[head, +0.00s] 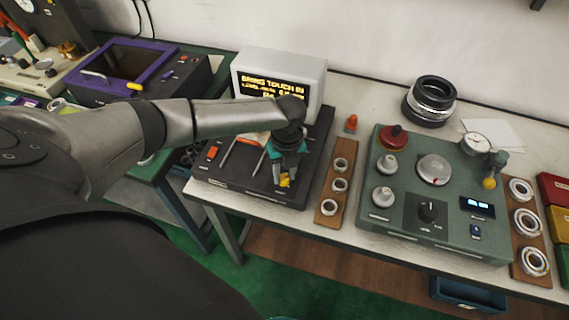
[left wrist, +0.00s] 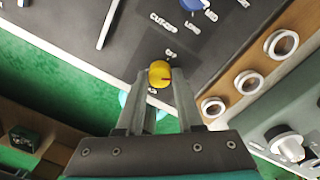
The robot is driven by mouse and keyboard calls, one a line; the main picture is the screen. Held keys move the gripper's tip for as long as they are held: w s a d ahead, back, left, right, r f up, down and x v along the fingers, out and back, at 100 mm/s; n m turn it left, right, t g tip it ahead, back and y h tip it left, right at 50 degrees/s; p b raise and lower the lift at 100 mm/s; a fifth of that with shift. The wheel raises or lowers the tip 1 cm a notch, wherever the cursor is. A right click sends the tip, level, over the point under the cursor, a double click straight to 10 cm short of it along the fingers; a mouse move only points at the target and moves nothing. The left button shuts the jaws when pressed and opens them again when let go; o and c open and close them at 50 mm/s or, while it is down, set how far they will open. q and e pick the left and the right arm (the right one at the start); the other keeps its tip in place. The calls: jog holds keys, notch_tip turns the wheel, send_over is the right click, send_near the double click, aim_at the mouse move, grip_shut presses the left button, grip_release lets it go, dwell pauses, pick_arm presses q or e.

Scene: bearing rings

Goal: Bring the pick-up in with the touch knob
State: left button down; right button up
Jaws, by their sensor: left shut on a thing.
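A yellow knob (left wrist: 160,73) with a dark mark sits near the front edge of the black console (head: 238,182). Its label is partly hidden, so I cannot confirm that it is the touch knob. My left gripper (left wrist: 159,82) is shut on it from above; in the head view the gripper (head: 285,178) partly covers the yellow knob (head: 285,182). The console's screen (head: 275,88) shows yellow text starting "BRING TOUCH IN"; the rest is partly hidden by my arm. I cannot tell which part is the pick-up. My right gripper is not in view.
Right of the console, a wooden strip (head: 327,222) holds metal rings. Beyond it stands a green machine (head: 400,225) with knobs, a dial gauge (head: 476,143) and a yellow-tipped part (head: 489,183). A blue knob (left wrist: 192,4) is near my gripper. A large dark ring (head: 430,101) stands behind.

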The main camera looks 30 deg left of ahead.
aim_at(287, 177)
pick_arm(q)
jog(key=shift+m, duration=0.6)
jog(key=c, duration=0.5)
grip_release()
jog(key=shift+c, duration=0.2)
jog(key=shift+r, duration=0.1)
notch_tip(287, 177, up, 15)
jog(key=p, duration=0.2)
jog(key=shift+w+d, duration=0.15)
jog(key=shift+d, duration=0.05)
